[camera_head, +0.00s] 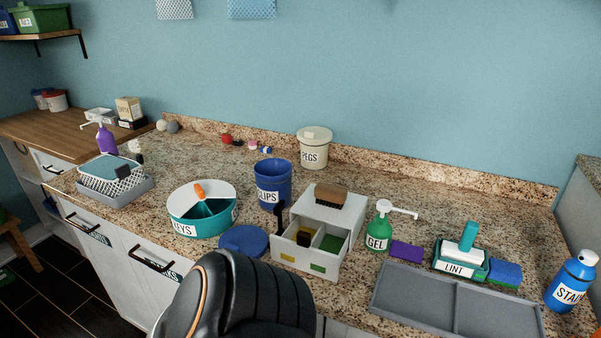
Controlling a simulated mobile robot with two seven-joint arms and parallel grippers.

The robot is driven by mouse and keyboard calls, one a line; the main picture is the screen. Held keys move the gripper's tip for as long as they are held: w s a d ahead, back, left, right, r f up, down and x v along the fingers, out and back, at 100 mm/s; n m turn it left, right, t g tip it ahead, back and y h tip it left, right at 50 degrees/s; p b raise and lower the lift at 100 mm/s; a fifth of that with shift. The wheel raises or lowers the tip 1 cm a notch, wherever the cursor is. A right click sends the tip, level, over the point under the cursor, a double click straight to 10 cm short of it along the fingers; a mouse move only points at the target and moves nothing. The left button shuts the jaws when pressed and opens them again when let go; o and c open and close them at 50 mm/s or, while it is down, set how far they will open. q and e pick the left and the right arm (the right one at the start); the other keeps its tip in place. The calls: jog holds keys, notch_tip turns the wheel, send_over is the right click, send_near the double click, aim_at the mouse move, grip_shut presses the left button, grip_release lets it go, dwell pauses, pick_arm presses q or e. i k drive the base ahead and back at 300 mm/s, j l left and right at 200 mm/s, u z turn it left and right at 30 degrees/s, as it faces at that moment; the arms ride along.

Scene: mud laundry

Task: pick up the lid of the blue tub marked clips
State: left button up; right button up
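The blue tub marked clips (273,185) stands upright on the speckled counter, with its open top showing. A round, flat blue lid (243,239) lies on the counter in front of the tub, apart from it. A large black ribbed part of my own arm rises from the bottom edge and hides a little of the lid's near edge. A small dark upright piece (280,214) shows between the lid and the white drawer box; I cannot tell what it is. I see no clear gripper fingers, and nothing is visibly held.
A round teal-and-white keys tub (203,212) stands left of the lid. The white drawer box (319,214), its compartments open, stands close on the right. Farther right are a green gel bottle (378,229) and a grey tray (455,306). A pegs tub (314,148) stands behind.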

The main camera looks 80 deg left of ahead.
aim_at(250, 240)
jog(key=u, duration=2.6)
